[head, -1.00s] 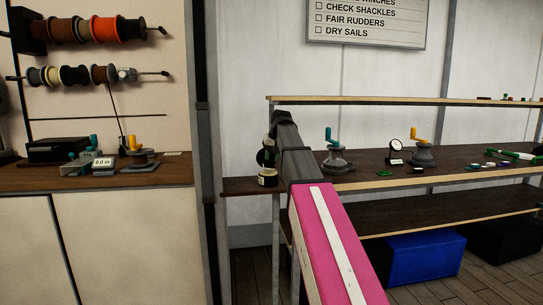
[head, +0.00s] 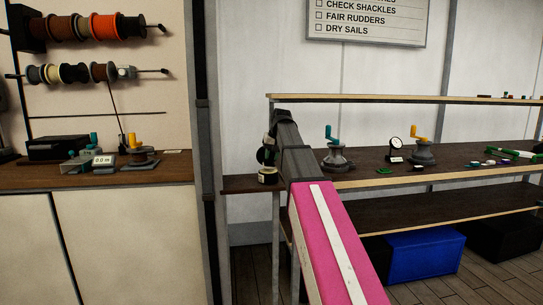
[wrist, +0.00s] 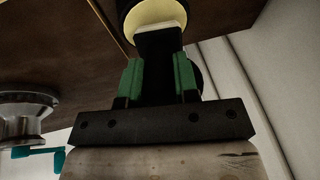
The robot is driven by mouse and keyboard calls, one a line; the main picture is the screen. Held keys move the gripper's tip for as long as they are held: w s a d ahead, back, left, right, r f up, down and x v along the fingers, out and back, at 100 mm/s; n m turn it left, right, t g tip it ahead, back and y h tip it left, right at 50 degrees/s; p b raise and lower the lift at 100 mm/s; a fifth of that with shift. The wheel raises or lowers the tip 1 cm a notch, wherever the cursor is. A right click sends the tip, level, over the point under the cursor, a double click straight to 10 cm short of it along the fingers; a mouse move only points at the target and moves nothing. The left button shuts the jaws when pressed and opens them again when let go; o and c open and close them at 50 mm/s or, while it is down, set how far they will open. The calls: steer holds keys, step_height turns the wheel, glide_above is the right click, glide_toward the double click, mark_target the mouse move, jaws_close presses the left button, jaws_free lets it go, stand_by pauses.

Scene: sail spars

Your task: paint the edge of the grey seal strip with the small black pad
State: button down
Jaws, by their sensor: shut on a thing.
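In the wrist view my gripper (wrist: 160,78) has green-lined fingers shut on a small black pad (wrist: 159,90) with a pale end. That end points at the cream-coloured opening of a dark jar (wrist: 128,22) and overlaps it; I cannot tell whether it touches the cream inside. In the head view my gripper (head: 267,154) hangs just above the jar (head: 267,176), at the left end of the wooden bench, partly hidden by my arm. I cannot make out the grey seal strip in either view.
A winch with a teal handle (head: 337,152) stands right of the jar. A dial gauge (head: 396,146) and a yellow-handled winch (head: 422,150) stand farther right. An upper shelf (head: 400,98) runs above the bench. Another counter (head: 100,176) is at the left.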

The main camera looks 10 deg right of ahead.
steer(key=shift+f, duration=0.45)
stand_by(1.2)
steer(key=shift+r, duration=0.1)
steer(key=shift+r, duration=3.45)
